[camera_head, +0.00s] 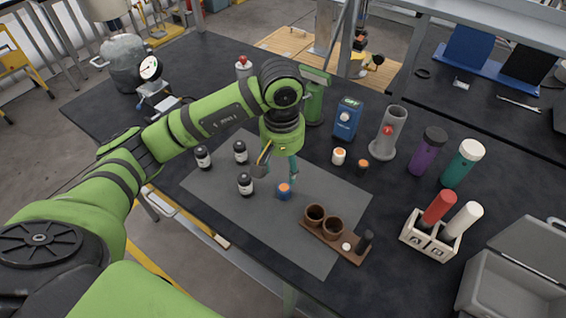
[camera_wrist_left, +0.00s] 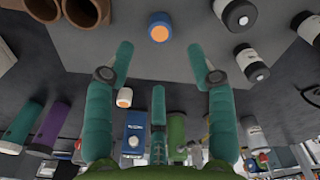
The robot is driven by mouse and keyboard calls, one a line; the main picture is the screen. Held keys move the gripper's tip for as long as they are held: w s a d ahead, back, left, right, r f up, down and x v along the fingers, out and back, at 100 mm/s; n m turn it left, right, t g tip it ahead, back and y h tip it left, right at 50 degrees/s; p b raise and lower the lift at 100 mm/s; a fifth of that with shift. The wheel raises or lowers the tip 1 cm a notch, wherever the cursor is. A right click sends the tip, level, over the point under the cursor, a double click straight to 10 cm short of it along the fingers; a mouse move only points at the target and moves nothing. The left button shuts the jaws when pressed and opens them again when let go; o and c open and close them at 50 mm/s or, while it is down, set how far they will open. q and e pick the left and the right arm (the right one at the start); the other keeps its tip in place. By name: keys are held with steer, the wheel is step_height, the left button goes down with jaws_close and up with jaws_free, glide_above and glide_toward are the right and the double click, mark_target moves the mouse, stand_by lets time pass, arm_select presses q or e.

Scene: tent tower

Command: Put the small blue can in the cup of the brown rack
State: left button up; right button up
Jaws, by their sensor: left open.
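The small blue can (camera_head: 283,194) with an orange top stands on the grey mat. My left gripper (camera_head: 277,174) is open and empty, pointing down just behind the can. In the left wrist view the small blue can (camera_wrist_left: 151,19) lies beyond and between the two teal fingertips (camera_wrist_left: 160,60), apart from both. The brown rack (camera_head: 346,252) stands to the right of the can on the mat's edge. It has two round brown cups, a small white-topped piece and a dark upright piece. Its cups also show at the left wrist view's top left (camera_wrist_left: 88,12). My right gripper is not in view.
Several black bottles (camera_head: 245,185) with white labels stand left of the can. Behind are a white can with orange top (camera_head: 339,157), a small dark can (camera_head: 362,169) and a blue box (camera_head: 347,121). A white holder (camera_head: 428,240) with two bottles stands right of the rack.

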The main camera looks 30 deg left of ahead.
mark_target(284, 187)
arm_select(q)
steer(key=shift+o, duration=0.4)
steer(key=shift+r, duration=0.85)
steer(key=f+n, duration=0.1)
steer(key=n, duration=0.2)
steer(key=f+n, duration=0.1)
steer(key=n, duration=0.2)
steer(key=f+n, duration=0.1)
steer(key=n, duration=0.3)
steer(key=shift+w+f+p, duration=0.2)
steer(key=shift+f+p, duration=0.15)
steer(key=shift+f, duration=0.05)
steer(key=f+n, duration=0.1)
steer(key=n, duration=0.1)
steer(key=shift+a+n, duration=0.1)
steer(key=shift+n, duration=0.2)
steer(key=shift+f, duration=0.25)
steer(key=shift+f+p, duration=0.75)
steer(key=shift+f, duration=0.05)
step_height(284, 187, down, 4)
steer(key=p, duration=0.2)
steer(key=shift+f+p, duration=0.25)
steer(key=shift+p, duration=0.05)
steer(key=shift+f, duration=0.4)
steer(key=c, duration=1.1)
steer(key=shift+r, duration=0.1)
